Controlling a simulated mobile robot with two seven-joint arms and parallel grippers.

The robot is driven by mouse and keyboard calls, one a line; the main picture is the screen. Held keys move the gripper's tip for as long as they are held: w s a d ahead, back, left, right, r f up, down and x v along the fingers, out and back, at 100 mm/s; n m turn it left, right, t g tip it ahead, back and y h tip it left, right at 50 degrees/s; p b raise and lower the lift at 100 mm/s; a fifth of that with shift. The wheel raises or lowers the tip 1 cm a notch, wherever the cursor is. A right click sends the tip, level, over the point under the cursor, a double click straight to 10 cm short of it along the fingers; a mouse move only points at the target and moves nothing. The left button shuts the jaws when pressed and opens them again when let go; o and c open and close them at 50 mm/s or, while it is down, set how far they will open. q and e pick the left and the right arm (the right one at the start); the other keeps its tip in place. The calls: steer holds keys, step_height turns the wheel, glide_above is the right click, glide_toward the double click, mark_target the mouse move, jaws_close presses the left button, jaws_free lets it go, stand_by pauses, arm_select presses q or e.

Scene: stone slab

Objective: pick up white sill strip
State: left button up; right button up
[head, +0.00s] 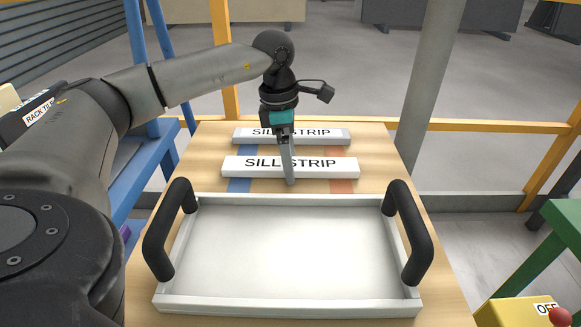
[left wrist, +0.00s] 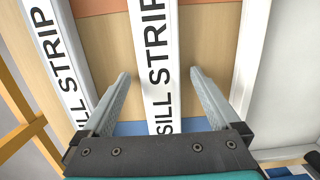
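Two white sill strips with black SILL STRIP lettering lie parallel on a wooden table. The nearer white sill strip (head: 328,168) lies just behind the tray; the farther white sill strip (head: 328,134) lies beyond it. My left gripper (head: 289,180) points down at the nearer strip, one finger showing in front of it. In the left wrist view, my left gripper (left wrist: 160,76) is open, with the nearer strip (left wrist: 152,50) running between its spread fingers and gaps on both sides. The farther strip (left wrist: 58,55) lies outside the left finger. My right gripper is out of view.
A white tray (head: 290,303) with two black upright handles fills the front of the wooden table (head: 440,300). Blue and orange bands cross under the strips. A blue rack stands left; a yellow box (head: 497,312) with a red button is at lower right.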

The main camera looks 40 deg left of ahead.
arm_select(q)
jaws_close()
stand_by(0.6)
